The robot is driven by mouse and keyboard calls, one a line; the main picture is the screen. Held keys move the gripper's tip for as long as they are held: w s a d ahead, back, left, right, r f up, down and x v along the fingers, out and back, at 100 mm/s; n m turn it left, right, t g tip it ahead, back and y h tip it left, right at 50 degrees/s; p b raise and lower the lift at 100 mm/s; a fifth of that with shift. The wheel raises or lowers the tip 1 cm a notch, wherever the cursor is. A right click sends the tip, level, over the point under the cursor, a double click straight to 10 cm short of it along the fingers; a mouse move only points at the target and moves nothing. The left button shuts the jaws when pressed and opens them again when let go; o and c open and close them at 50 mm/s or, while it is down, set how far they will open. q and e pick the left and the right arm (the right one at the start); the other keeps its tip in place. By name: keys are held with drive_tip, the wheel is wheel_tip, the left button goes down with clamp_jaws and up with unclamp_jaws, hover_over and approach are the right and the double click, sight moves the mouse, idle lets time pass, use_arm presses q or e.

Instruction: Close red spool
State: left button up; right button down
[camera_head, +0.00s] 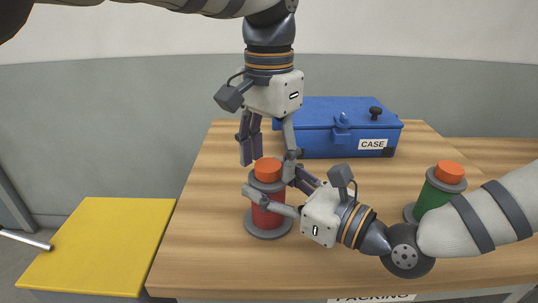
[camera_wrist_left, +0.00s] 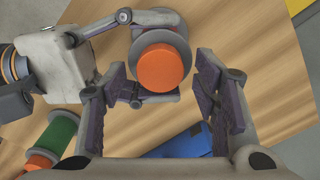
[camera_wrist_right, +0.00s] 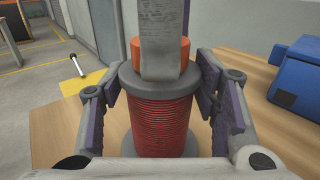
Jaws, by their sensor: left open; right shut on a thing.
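The red spool (camera_head: 266,215) stands upright on the wooden table, with grey flanges at top and bottom. An orange cap (camera_head: 267,169) sits on its top; I cannot tell how firmly it is seated. My right gripper (camera_head: 269,184) reaches in from the right and is shut around the spool's upper body, as the right wrist view shows the red winding (camera_wrist_right: 160,118) between its fingers. My left gripper (camera_head: 268,163) points down from above, open, its fingers on either side of the cap with gaps. In the left wrist view the cap (camera_wrist_left: 165,67) lies between and ahead of the fingers.
A blue case (camera_head: 315,128) stands behind the spool. A green spool (camera_head: 433,197) with an orange cap (camera_head: 450,172) stands at the right, partly behind my right arm. A yellow surface (camera_head: 100,245) lies left of the table. The table's left side is clear.

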use_arm(q)
drive_tip(key=shift+r, duration=2.25)
drive_tip(key=shift+c, duration=0.4)
